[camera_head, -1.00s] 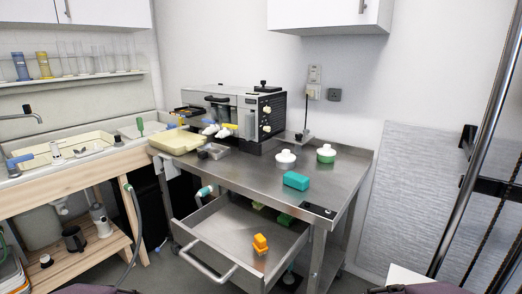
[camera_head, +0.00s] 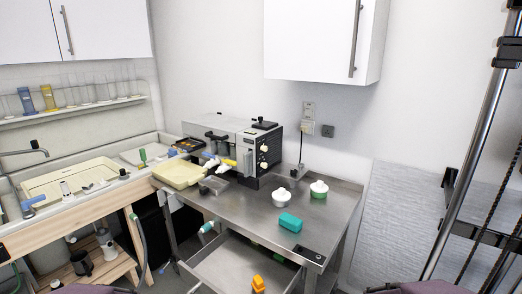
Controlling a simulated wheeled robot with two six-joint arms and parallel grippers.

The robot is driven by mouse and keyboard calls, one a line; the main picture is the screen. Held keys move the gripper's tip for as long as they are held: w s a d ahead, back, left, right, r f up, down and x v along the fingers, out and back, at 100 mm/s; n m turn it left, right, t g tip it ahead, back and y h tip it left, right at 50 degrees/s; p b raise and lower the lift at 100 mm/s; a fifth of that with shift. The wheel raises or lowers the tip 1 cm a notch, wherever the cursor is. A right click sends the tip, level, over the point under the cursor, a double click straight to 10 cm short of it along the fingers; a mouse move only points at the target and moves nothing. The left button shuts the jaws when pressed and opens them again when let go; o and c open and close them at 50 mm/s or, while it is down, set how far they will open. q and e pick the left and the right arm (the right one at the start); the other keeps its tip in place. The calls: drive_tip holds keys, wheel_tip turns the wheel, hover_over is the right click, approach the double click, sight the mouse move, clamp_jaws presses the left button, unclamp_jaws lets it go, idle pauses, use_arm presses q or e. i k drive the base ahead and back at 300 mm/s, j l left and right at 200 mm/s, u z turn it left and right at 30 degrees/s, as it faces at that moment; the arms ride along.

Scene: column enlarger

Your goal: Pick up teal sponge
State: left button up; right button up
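The teal sponge (camera_head: 290,222) is a small block lying flat on the steel bench top (camera_head: 238,212), near its front right part. Nothing touches or covers it. Neither of my grippers shows in this view. Only dark purple-grey shapes show at the bottom edge, left and right of the middle.
A white pot (camera_head: 281,197) and a green-and-white pot (camera_head: 319,189) stand behind the sponge. A grey machine (camera_head: 232,150) and a cream tray (camera_head: 179,174) are further left. An open drawer (camera_head: 215,270) juts out below, with an orange item (camera_head: 258,284). A wall cabinet (camera_head: 318,40) hangs above.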

sight(294, 223)
drive_tip(key=i+l+u, duration=0.1)
drive_tip(key=i+u, duration=0.35)
drive_tip(key=i+l+u, duration=0.2)
drive_tip(key=i+u, duration=0.25)
